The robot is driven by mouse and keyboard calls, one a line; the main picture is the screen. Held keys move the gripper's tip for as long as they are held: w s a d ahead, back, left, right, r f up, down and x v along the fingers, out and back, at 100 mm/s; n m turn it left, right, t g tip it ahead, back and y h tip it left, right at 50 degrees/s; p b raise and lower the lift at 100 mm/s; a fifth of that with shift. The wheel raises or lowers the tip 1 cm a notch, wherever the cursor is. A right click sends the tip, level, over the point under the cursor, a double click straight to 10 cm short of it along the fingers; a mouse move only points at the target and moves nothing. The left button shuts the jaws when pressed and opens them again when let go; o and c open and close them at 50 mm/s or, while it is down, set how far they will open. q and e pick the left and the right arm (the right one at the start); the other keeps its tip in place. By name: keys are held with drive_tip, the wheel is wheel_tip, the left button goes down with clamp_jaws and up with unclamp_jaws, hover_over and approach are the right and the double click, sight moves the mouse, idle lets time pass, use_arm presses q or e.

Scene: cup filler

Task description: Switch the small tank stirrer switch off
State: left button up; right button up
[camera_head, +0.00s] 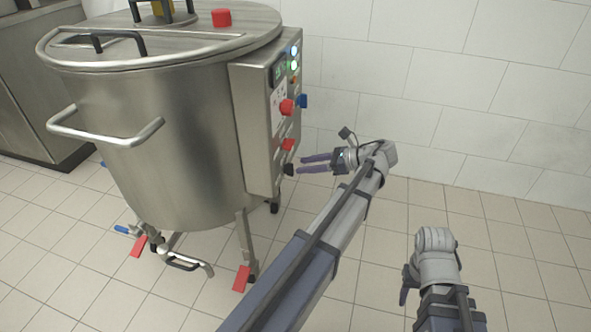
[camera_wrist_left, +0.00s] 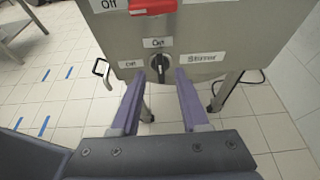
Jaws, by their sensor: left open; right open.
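The black stirrer switch (camera_wrist_left: 160,66) is on the lower front of the steel control box (camera_wrist_left: 205,45). It stands roughly vertical under the "On" label (camera_wrist_left: 158,42), with the "Off" label (camera_wrist_left: 130,64) to its left and the "Stirrer" label (camera_wrist_left: 202,57) to its right. In the head view, the switch (camera_head: 289,169) shows at the box's lower edge. My left gripper (camera_head: 301,164) is open with its fingers pointing at the switch. In the wrist view, its fingertips (camera_wrist_left: 167,75) lie on either side of the switch; contact cannot be told. My right gripper (camera_head: 404,286) is at lower right, apart from the box.
The steel tank (camera_head: 165,150) stands left of the box, with a tap (camera_head: 180,260) and red-footed legs below. A red switch (camera_head: 288,144) and a red knob (camera_head: 287,107) sit above the stirrer switch. A tiled wall (camera_head: 440,90) is behind; floor is free at right.

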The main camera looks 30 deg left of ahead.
sight(290, 170)
use_arm(q)
drive_tip(key=shift+b+x, duration=0.55)
drive_tip(key=shift+x, duration=1.45)
clamp_jaws()
